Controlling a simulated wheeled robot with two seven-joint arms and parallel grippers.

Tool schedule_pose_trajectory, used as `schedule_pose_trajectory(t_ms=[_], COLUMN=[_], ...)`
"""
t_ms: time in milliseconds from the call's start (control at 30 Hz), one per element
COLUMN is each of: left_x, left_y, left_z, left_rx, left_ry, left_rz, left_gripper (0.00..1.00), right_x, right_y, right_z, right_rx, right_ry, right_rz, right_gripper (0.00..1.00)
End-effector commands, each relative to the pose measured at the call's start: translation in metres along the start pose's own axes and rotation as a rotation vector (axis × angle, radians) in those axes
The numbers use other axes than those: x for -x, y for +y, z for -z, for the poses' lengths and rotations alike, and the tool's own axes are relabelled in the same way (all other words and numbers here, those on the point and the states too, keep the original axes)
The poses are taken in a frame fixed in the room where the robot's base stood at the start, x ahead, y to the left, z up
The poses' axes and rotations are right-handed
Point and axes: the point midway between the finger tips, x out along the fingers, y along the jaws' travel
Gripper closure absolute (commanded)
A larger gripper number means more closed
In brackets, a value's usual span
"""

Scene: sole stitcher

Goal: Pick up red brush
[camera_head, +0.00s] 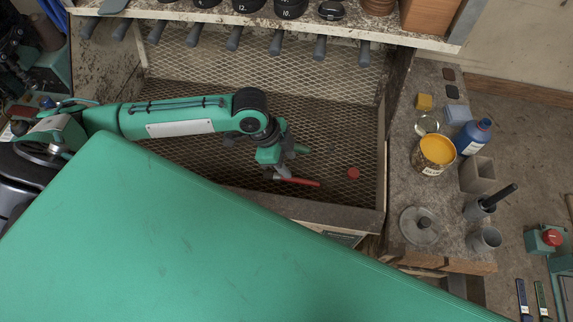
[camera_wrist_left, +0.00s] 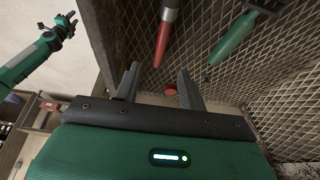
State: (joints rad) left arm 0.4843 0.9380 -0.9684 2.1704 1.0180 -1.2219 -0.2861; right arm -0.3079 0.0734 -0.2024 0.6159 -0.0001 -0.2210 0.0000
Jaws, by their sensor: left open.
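The red brush (camera_head: 302,182) lies on the mesh floor of the bench bay, its red handle pointing right. In the left wrist view the brush (camera_wrist_left: 163,45) shows its red handle and a metal collar; its bristles are out of that view. My left gripper (camera_head: 278,172) is over the bay close to the brush. In the left wrist view its fingers (camera_wrist_left: 157,72) are apart, with the handle's tip showing beyond the gap between them. Nothing is held. What looks like my right gripper (camera_wrist_left: 66,24) is small and far off there.
A green-handled tool (camera_wrist_left: 232,45) lies beside the brush, and a small red disc (camera_head: 353,173) lies to the right. Mesh walls and a raised front edge bound the bay. The right ledge holds a yellow-filled can (camera_head: 434,152), a blue bottle (camera_head: 473,137) and a lid (camera_head: 420,226).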

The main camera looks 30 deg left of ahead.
Motion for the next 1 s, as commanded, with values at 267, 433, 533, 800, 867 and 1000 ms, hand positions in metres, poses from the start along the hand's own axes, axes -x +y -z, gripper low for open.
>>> schedule_pose_trajectory(t_ms=[267,433,533,800,867,1000], left_x=[-0.033,-0.045,-0.059,-0.085,-0.086,-0.086], left_y=[0.0,0.001,0.001,0.0,0.0,0.0], left_z=[0.001,0.004,0.006,0.004,0.004,0.004], left_rx=[0.0,0.001,0.001,-0.001,-0.002,-0.001], left_ry=[0.001,0.001,0.0,0.0,0.0,0.0], left_rz=[0.002,-0.001,-0.002,0.002,0.003,0.003], left_gripper=[0.59,0.59,0.59,0.59,0.59,0.59], right_x=[0.008,0.019,0.029,0.034,0.034,0.034], right_y=[0.003,0.007,0.009,0.012,0.012,0.011], right_z=[0.012,0.014,0.013,0.011,0.011,0.011], right_rx=[0.001,0.0,0.0,0.0,0.0,0.0], right_ry=[0.014,0.016,0.015,0.012,0.012,0.011], right_rz=[-0.003,-0.008,-0.01,-0.012,-0.012,-0.012], right_gripper=[0.64,0.64,0.64,0.64,0.64,0.64])
